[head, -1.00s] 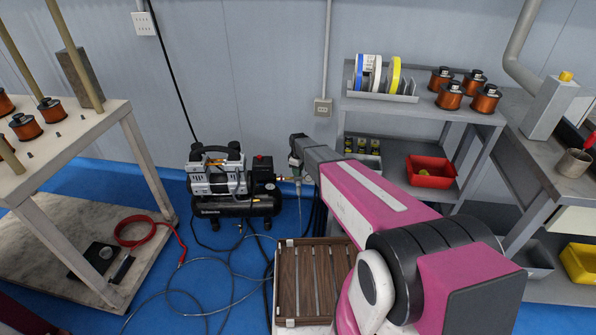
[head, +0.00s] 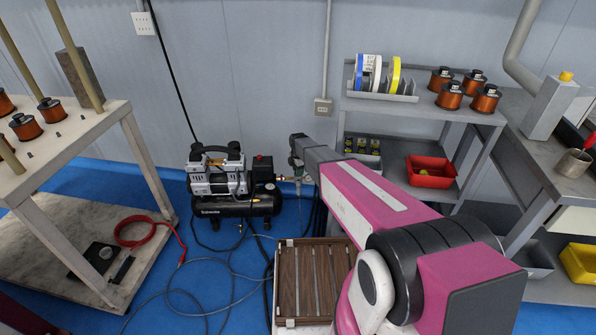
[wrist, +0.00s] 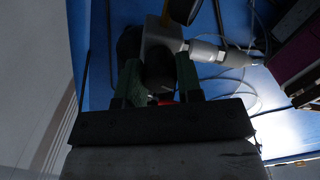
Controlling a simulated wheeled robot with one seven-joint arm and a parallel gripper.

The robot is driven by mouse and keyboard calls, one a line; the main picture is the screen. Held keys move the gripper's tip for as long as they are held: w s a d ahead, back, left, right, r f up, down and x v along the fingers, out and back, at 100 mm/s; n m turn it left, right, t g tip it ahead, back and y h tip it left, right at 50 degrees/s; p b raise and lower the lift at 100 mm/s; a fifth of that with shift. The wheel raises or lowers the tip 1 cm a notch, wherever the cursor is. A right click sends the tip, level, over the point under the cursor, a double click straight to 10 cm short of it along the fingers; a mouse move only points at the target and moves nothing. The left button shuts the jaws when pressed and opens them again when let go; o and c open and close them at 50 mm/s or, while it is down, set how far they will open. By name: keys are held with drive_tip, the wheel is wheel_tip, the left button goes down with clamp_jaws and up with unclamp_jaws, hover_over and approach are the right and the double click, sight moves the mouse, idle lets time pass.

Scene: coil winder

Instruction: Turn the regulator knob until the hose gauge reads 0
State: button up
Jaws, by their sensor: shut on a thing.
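The regulator body (wrist: 160,42) is a grey block at the top of the wrist view, with a metal hose fitting (wrist: 215,52) on its right. My gripper (wrist: 158,80) has its two green fingers on either side of the dark regulator knob (wrist: 158,74) and is shut on it. A round gauge with a yellowish rim (wrist: 183,10) is cut off at the top edge; its face and reading cannot be seen. In the head view my gripper (head: 297,160) is at the regulator, right of the black and silver compressor (head: 230,190), and mostly hides it.
A slatted wooden crate (head: 313,280) stands in front of the compressor, below my arm. Grey hoses lie on the blue floor. A white table (head: 75,150) stands at the left, and a grey shelf (head: 410,112) with a red bin (head: 431,178) at the right.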

drive_tip(key=shift+n, duration=0.7)
drive_tip(key=o, duration=0.9)
wheel_tip(320, 180, up, 11)
drive_tip(key=shift+f, duration=0.1)
drive_tip(key=shift+s, duration=0.1)
